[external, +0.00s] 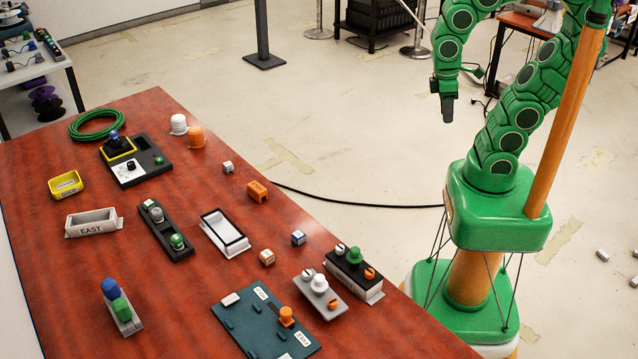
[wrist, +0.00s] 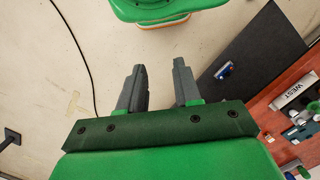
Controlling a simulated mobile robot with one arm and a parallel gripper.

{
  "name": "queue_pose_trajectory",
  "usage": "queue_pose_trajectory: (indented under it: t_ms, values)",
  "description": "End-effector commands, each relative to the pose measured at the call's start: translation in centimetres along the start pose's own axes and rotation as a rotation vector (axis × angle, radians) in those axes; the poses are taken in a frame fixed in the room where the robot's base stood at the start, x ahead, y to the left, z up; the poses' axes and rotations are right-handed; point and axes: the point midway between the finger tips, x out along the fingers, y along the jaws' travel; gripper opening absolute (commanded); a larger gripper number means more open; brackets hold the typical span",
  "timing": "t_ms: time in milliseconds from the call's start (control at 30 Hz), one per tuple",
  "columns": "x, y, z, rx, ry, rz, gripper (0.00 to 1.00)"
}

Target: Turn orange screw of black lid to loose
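The black lid (external: 345,267) sits on a white box near the table's right edge. It carries a white screw, a green knob and an orange screw (external: 370,273) at its near right end. The screw's slot angle is too small to read. In the wrist view a white box marked WEST (wrist: 296,91) shows at the right edge; the orange screw cannot be made out there. My gripper (external: 447,112) hangs above the floor beyond the table, up and right of the lid, far from it. In the wrist view its fingers (wrist: 158,66) are apart with nothing between them.
A grey lid (external: 311,292) with white and orange screws lies just left of the black lid. A dark green board (external: 250,330) with an orange knob lies nearer the viewer. Other boxes and fixtures cover the table's left part. The floor under my gripper is clear.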

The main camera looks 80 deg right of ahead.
Motion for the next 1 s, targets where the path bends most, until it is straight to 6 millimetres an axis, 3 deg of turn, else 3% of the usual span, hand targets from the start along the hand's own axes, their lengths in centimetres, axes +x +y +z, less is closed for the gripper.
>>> queue_pose_trajectory:
  t_ms: [167, 267, 367, 500, 700, 800, 1000]
  values:
    - [-0.4, -1.5, -1.3, -0.01, 0.034, -0.036, 0.33]
    - [-1.6, -4.8, -4.1, -0.026, 0.11, -0.116, 0.33]
    - [-3.9, -9.7, -7.7, -0.033, 0.212, -0.242, 0.33]
    - [-8.2, -16.9, -12.0, -0.01, 0.33, -0.448, 0.33]
    - [-15.7, -25.7, -16.6, 0.086, 0.44, -0.751, 0.33]
    - [-19.4, -29.2, -18.6, 0.163, 0.463, -0.898, 0.33]
    - [-26.2, -34.2, -22.5, 0.376, 0.464, -1.165, 0.33]
